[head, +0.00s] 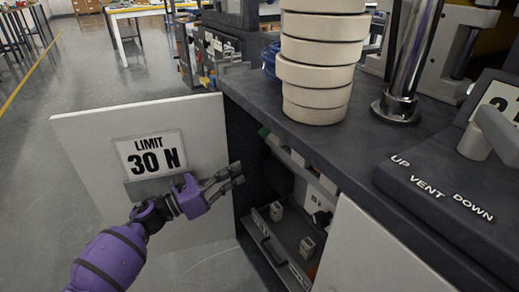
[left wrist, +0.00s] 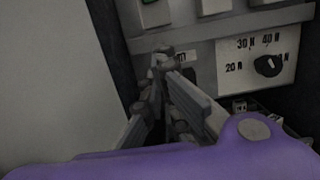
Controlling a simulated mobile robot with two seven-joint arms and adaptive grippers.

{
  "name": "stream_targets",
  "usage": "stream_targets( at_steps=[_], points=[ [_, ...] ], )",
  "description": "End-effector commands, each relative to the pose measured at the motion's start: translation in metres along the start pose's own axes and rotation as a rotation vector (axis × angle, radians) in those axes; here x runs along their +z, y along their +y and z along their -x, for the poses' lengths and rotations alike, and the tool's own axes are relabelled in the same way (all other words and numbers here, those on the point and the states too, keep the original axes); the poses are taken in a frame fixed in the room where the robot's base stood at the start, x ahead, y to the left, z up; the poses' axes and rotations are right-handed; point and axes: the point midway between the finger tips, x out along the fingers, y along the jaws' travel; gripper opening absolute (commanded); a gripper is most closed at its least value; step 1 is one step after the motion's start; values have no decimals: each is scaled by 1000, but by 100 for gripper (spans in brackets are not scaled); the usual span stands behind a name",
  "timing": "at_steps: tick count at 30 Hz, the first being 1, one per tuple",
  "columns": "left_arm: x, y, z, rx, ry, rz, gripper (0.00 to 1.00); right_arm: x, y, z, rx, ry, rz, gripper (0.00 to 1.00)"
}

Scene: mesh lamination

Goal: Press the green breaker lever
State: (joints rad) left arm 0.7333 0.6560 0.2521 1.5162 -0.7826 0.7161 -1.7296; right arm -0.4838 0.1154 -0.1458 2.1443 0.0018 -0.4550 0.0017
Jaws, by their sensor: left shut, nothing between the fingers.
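A small green part (left wrist: 148,2), which looks like the green breaker lever, shows at the top edge of the left wrist view, above a pale block. A bit of green (head: 263,132) also shows just inside the open cabinet in the head view, mostly hidden by the counter edge. My left gripper (head: 238,173) is shut and empty at the cabinet opening, in front of the open door. In the left wrist view its fingers (left wrist: 160,62) point at the panel, below the row of blocks and apart from the green part. My right gripper is not in view.
The open white door (head: 85,135) bears a "LIMIT 30 N" sign (head: 152,152). A black dial (left wrist: 268,66) marked 20, 30 and 40 N sits right of my fingers. Stacked cream rolls (head: 318,75) stand on the dark counter (head: 355,125). A drawer-like tray (head: 275,235) lies low inside.

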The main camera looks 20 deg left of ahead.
Motion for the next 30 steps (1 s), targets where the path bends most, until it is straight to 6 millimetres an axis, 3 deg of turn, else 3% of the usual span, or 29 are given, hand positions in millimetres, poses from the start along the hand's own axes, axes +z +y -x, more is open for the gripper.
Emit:
stream_targets(
  at_steps=[11, 25, 30],
  points=[
    [-1, 0, -11, -1, -1, 5, 0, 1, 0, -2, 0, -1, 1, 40],
    [-1, 0, -104, 0, -2, 5, 0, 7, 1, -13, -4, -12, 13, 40],
    [26, 1, -91, 2, 0, 2, 0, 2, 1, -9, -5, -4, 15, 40]
  ],
)
